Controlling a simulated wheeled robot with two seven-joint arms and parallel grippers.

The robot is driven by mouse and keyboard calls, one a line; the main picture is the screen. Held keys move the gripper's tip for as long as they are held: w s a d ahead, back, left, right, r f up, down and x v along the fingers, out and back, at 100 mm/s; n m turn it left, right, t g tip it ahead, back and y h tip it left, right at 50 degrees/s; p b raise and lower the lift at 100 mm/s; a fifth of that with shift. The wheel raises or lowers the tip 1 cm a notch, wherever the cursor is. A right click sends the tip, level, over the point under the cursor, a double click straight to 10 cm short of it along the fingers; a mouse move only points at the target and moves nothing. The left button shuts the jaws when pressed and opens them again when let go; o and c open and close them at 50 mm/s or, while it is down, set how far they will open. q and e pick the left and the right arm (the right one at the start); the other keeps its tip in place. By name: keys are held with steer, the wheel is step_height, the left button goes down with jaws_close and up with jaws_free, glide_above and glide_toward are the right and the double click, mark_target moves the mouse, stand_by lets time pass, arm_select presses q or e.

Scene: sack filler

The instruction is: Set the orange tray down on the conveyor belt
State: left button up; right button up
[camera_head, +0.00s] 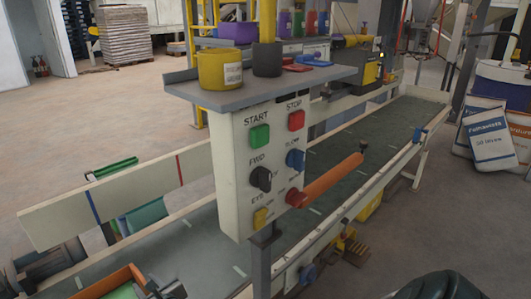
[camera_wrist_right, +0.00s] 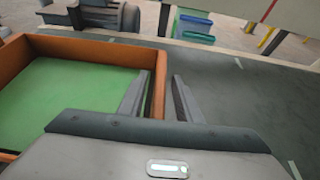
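The orange tray (camera_head: 124,277) with a green inside lies at the bottom left of the head view, cut off by the edge. In the right wrist view the tray (camera_wrist_right: 100,45) fills the left side, over or on the grey conveyor belt (camera_wrist_right: 230,85). The belt (camera_head: 365,145) runs to the upper right in the head view. My right gripper (camera_wrist_right: 161,76) is open, with one finger inside the tray and one outside its right wall. A gap shows beside the outer finger. It also shows in the head view (camera_head: 165,288). My left gripper is not in view.
A white control panel (camera_head: 227,165) with a shelf stands over the belt. An orange bar (camera_head: 332,180) slants across the belt beside it. A pale side rail (camera_head: 130,187) runs along the left.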

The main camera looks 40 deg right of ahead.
steer(key=v, duration=1.1)
steer(key=shift+o, duration=0.4)
step_height(320, 180, up, 4)
steer(key=p, duration=0.5)
steer(key=shift+f+p, duration=0.2)
steer(key=shift+p, duration=0.1)
stand_by(0.5)
